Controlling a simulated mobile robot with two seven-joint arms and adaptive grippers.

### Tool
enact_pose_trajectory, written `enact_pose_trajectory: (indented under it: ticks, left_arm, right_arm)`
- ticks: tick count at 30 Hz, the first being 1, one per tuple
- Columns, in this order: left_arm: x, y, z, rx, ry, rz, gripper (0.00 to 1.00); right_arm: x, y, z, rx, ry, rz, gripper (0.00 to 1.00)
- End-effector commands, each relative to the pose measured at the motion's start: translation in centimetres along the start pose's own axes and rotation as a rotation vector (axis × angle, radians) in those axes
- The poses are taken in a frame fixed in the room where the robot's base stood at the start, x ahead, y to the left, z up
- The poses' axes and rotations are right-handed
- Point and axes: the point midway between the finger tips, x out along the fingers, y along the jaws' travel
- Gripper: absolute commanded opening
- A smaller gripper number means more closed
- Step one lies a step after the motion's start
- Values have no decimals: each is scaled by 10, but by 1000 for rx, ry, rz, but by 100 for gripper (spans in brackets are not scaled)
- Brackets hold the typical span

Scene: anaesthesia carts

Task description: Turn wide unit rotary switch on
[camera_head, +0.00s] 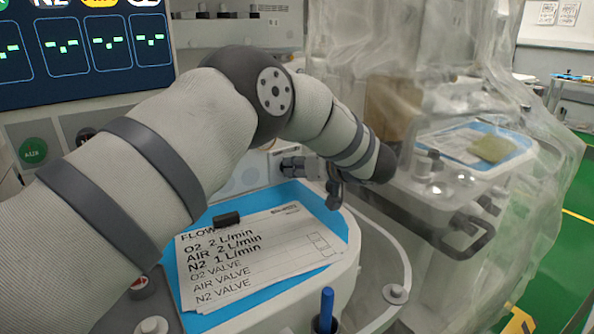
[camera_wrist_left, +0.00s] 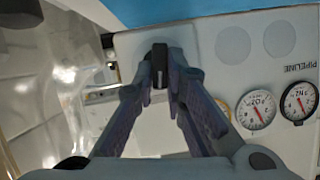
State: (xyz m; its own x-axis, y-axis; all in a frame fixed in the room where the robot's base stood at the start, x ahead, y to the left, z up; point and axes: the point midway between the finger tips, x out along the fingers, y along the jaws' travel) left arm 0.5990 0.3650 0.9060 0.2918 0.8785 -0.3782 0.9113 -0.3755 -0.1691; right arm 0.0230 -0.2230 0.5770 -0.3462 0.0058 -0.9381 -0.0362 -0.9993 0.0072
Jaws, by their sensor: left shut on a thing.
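The rotary switch (camera_wrist_left: 160,66) is a small dark knob on the white front panel (camera_wrist_left: 207,60). In the left wrist view it sits between my left fingertips, near the top middle. My left gripper (camera_wrist_left: 160,75) is shut on it, with one finger on each side. In the head view my left gripper (camera_head: 294,167) is at the panel's right part, under my bent arm. My right gripper is in neither view.
Two round gauges (camera_wrist_left: 256,110) (camera_wrist_left: 298,102) sit beside the gripper under a PIPELINE label. A blue clipboard with a paper flow list (camera_head: 255,255) lies on the worktop below my arm. A blue pen (camera_head: 326,308) stands in front. A plastic-draped cart (camera_head: 440,130) stands close on the right.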

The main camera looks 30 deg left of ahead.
Motion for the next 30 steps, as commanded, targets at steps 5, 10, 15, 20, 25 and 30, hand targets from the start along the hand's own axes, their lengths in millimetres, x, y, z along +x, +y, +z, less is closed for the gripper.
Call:
enact_pose_trajectory:
  ticks: [5, 10, 15, 20, 25, 30]
  left_arm:
    - [3, 4, 5, 142, -1, -59, 0]
    - [2, 5, 5, 255, -1, -106, 0]
    - [2, 6, 5, 339, -1, -139, 0]
    - [2, 6, 4, 388, -1, -160, 0]
    - [1, 6, 3, 415, 0, -171, 0]
    - [1, 6, 2, 424, 1, -175, 0]
  right_arm:
    - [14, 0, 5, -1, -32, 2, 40]
    - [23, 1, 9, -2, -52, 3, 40]
    - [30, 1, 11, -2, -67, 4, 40]
    - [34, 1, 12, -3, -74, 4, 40]
    - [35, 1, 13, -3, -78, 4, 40]
    - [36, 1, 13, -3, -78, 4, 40]
